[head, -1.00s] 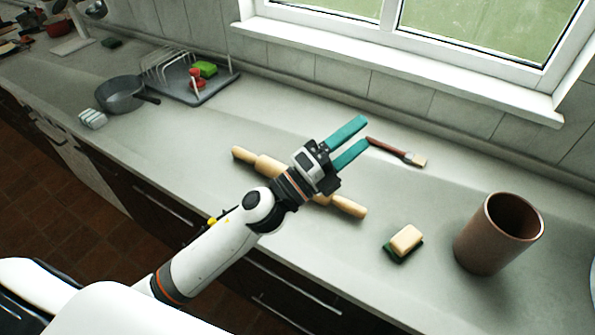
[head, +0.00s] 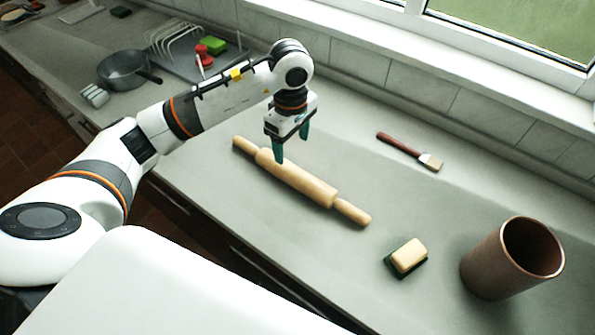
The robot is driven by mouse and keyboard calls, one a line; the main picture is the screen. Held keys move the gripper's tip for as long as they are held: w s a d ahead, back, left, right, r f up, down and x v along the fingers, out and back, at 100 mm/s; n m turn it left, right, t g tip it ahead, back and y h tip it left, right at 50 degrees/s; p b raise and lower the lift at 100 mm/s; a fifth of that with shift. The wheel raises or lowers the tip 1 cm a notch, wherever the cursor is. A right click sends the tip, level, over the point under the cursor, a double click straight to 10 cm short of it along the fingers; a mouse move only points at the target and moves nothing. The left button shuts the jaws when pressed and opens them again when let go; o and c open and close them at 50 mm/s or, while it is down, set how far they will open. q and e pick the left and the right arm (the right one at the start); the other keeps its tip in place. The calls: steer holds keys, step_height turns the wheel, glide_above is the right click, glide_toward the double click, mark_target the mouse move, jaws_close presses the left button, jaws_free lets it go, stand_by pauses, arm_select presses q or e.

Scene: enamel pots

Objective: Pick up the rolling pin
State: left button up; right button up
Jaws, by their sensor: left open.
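The light wooden rolling pin (head: 305,184) lies on the grey counter, running from upper left to lower right in the head view. Its two handles are clear of anything else. My left gripper (head: 291,147) points down above the left part of the pin's barrel, with its green fingers apart and nothing between them. One fingertip overlaps the pin's barrel in the picture; I cannot tell whether it touches. My right gripper is not in view.
A brush (head: 410,151) with a dark red handle lies behind the pin. A sponge (head: 408,256) and a brown pot (head: 511,258) stand to the right. A grey pan (head: 124,70) and a dish rack (head: 178,42) are at the back left. Counter around the pin is clear.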

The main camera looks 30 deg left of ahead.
mark_target(295, 170)
arm_select(q)
step_height(295, 170, down, 6)
steer(key=shift+r+p, duration=0.1)
steer(key=shift+p, duration=0.7)
steer(key=f, duration=0.1)
steer(key=f+p, duration=0.2)
steer(key=f, duration=0.1)
steer(key=shift+w+d+f, duration=0.1)
steer(key=shift+w+d, duration=0.05)
steer(key=shift+d, duration=0.15)
steer(key=shift+f, duration=0.6)
steer(key=shift+w+r, duration=0.1)
steer(key=c, duration=1.4)
